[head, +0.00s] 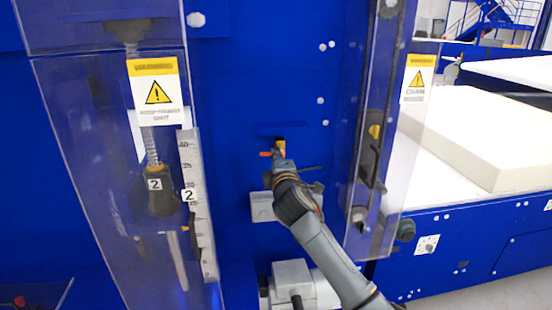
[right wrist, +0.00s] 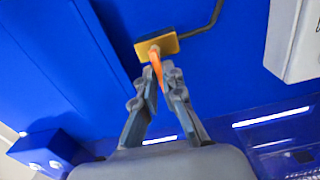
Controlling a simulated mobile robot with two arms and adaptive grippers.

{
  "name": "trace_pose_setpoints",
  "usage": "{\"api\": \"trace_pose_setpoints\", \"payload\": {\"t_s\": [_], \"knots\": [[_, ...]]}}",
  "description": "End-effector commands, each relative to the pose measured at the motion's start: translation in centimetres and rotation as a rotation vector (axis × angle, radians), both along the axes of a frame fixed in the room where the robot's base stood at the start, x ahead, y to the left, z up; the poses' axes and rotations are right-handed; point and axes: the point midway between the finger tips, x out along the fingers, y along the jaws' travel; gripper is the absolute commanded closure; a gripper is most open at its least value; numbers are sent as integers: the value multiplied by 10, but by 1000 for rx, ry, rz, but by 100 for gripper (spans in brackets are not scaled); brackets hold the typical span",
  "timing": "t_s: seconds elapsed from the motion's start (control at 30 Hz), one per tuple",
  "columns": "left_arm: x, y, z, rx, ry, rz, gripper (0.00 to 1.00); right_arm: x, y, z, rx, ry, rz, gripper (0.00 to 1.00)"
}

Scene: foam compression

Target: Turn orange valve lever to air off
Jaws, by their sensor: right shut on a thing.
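The orange valve lever (right wrist: 156,62) shows in the right wrist view, reaching from a yellow valve body (right wrist: 165,44) on the blue panel down between my fingertips. My right gripper (right wrist: 160,77) is shut on the lever's end. In the head view the orange lever (head: 265,154) is a small tip pointing left, beside my right gripper (head: 279,150) at the blue panel. The gripper and wrist hide most of the valve there. Any air-off marking is too small to tell. My left gripper is in neither view.
Clear guards with warning labels (head: 157,92) stand left and right of the panel. A ruler scale (head: 197,200) is on the left guard. Grey boxes (head: 292,283) sit below the valve. White foam (head: 478,130) lies on the table at right. A grey box (right wrist: 292,42) is beside the valve.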

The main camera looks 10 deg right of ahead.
Motion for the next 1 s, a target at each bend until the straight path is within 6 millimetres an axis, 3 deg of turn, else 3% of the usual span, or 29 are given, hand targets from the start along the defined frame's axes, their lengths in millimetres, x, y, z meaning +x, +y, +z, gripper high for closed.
{"api": "trace_pose_setpoints", "payload": {"t_s": [0.17,0.2,0.3,0.73,1.0], "knots": [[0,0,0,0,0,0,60,0,0,-2,3,3,-1,100],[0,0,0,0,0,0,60,0,0,-2,3,3,-1,86],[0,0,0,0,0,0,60,0,0,-1,2,3,0,69],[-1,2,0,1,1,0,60,-7,0,-1,0,1,0,69],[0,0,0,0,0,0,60,-50,-2,-2,0,1,1,69]]}}
